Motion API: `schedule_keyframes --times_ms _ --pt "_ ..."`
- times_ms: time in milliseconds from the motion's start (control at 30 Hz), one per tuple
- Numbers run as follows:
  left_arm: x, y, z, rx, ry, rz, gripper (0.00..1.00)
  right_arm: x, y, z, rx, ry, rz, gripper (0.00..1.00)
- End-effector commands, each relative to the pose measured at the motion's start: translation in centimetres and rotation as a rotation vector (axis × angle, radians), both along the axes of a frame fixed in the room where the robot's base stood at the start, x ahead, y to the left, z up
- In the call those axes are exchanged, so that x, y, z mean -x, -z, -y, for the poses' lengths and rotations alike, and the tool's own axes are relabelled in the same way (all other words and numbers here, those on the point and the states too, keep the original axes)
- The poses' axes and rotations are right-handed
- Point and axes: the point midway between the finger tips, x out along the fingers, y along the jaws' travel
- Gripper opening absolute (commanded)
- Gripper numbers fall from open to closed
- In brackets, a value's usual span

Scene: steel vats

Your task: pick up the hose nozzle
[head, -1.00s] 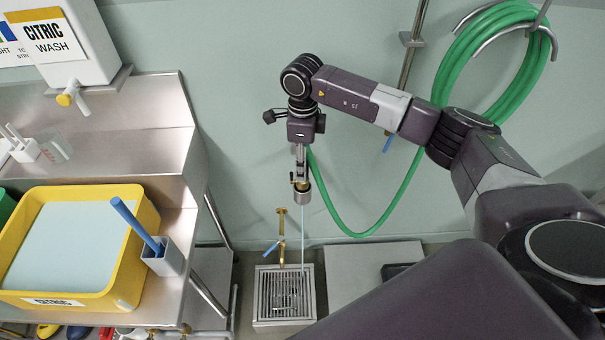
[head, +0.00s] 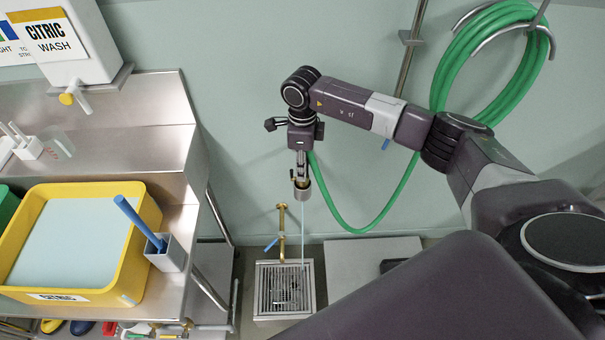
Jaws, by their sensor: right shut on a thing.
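The hose nozzle (head: 302,194) is a short grey metal cylinder with a brass part, at the lower end of the green hose (head: 350,229). My right gripper (head: 301,178) points down and is shut on the nozzle, holding it in the air. A thin pale blue stream runs from the nozzle down toward the floor drain. The hose hangs in a loop from the gripper up to a coil on the wall. The fingertips are small and partly hidden by the nozzle. My left gripper is not in view.
A square floor drain grate (head: 285,289) lies below the nozzle, with a brass pipe and blue-handled tap (head: 281,235) behind it. A steel bench (head: 120,150) at left carries a yellow citric tub (head: 128,270) and a grey cup (head: 169,255). The hose coil (head: 493,60) hangs upper right.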

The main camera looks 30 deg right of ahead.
Motion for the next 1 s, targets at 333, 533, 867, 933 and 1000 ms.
schedule_keyframes --times_ms 333,533,867,933,1000 --pt "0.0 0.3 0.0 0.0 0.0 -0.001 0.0 -0.2 -0.9 0.0 -0.002 0.001 0.005 0.0" --pt "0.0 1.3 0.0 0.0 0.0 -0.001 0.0 -0.3 -3.5 0.0 -0.002 -0.001 0.008 0.0" --pt "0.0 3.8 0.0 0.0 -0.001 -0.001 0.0 -0.3 -11.3 0.0 -0.001 0.0 0.011 0.0" --pt "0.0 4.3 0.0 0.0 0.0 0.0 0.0 -0.3 -13.2 0.0 -0.003 0.001 0.01 0.0" --pt "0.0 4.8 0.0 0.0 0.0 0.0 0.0 -0.2 -14.9 0.0 -0.001 0.0 0.009 0.0"
